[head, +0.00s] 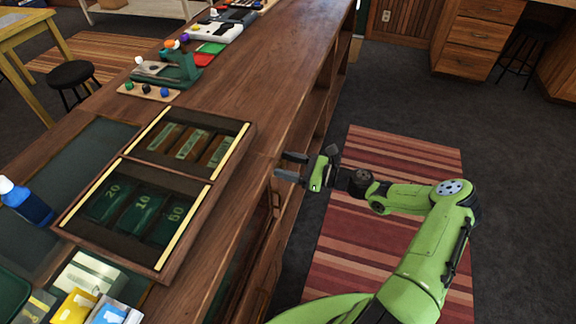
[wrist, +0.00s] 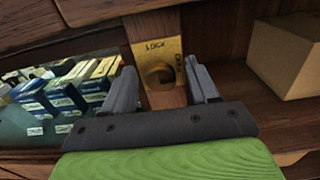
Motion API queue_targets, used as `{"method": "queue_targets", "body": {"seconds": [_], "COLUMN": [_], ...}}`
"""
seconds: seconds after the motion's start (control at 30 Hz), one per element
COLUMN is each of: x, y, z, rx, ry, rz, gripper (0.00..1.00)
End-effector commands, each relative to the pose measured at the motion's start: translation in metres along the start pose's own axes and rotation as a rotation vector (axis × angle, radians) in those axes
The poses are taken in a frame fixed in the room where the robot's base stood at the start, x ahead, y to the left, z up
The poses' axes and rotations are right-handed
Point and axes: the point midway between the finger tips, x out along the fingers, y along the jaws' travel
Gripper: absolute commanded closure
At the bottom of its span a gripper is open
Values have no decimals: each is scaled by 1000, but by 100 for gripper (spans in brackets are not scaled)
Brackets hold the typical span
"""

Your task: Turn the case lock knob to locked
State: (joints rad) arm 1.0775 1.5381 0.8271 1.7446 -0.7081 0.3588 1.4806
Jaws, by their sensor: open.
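In the wrist view, a brass lock plate (wrist: 172,48) marked LOCK is fixed on a wooden upright of the counter. More lettering at the plate's right side is too small to read. In the head view my gripper (head: 282,165) is at the counter's right side; the lock is hidden there.
A glass-topped case (head: 215,183) with cash compartments lies on the wooden counter (head: 262,85). In the wrist view, small boxes (wrist: 62,95) stand behind glass at left, and a cardboard box (wrist: 283,57) sits on a shelf at right. A striped rug (head: 400,150) covers the floor.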

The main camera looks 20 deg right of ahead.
Motion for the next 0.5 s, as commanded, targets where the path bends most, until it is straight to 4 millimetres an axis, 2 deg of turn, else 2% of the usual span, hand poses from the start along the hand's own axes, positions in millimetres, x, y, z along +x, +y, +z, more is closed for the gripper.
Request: {"method": "queue_targets", "body": {"seconds": [0.13,0.4,0.5], "x": [0,0,0], "y": [0,0,0], "z": [0,0,0], "rx": [0,-1,-1], "ry": [0,0,0], "rz": [0,0,0], "gripper": [41,83,94]}}
